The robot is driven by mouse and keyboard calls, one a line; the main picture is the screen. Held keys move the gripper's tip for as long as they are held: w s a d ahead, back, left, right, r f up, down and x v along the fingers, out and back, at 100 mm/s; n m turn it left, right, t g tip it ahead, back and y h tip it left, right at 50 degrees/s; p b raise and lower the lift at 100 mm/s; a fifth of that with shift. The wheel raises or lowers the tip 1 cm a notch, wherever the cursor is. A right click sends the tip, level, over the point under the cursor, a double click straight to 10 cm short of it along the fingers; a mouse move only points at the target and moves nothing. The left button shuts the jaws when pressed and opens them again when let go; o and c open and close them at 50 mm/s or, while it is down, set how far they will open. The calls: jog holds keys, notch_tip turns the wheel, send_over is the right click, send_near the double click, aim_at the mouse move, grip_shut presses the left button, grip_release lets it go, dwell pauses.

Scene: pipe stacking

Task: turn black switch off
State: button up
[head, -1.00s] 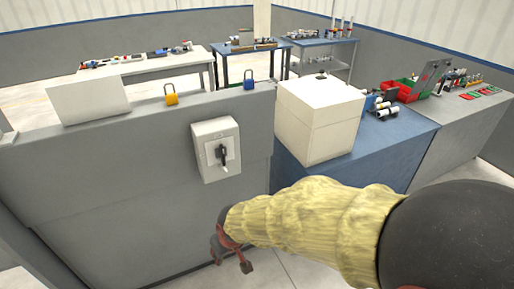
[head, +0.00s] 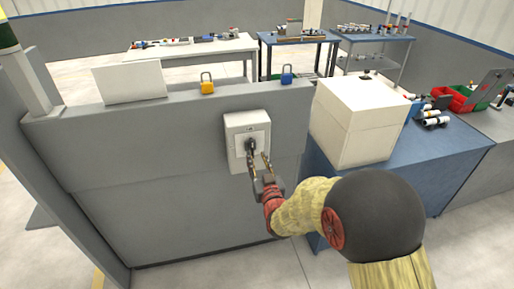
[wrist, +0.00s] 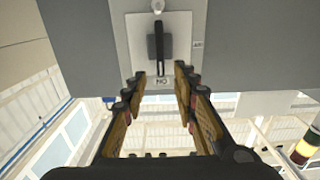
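The black switch (head: 250,145) is a rotary handle on a light grey box (head: 234,125) fixed to the grey panel. In the wrist view the black switch (wrist: 160,42) lies lengthwise up and down the picture, with an "ON" label, seen upside down, by its lower end. My gripper (head: 258,160) is just in front of the box, its fingers pointing at the switch. In the wrist view my gripper (wrist: 159,76) is open, with one finger on each side of the handle's line. The fingertips look a little short of the handle; contact is not clear.
A yellow padlock (head: 207,86) and a blue padlock (head: 286,76) sit on the panel's top ledge, beside a white board (head: 129,82). A white box (head: 352,130) stands on the blue table (head: 442,160) to the right. Open floor lies in front of the panel.

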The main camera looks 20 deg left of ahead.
aim_at(252, 147)
jog(key=b+x, duration=0.1)
jog(key=x, duration=0.6)
jog(key=shift+f, duration=0.1)
jog(key=shift+c, duration=0.4)
grip_shut()
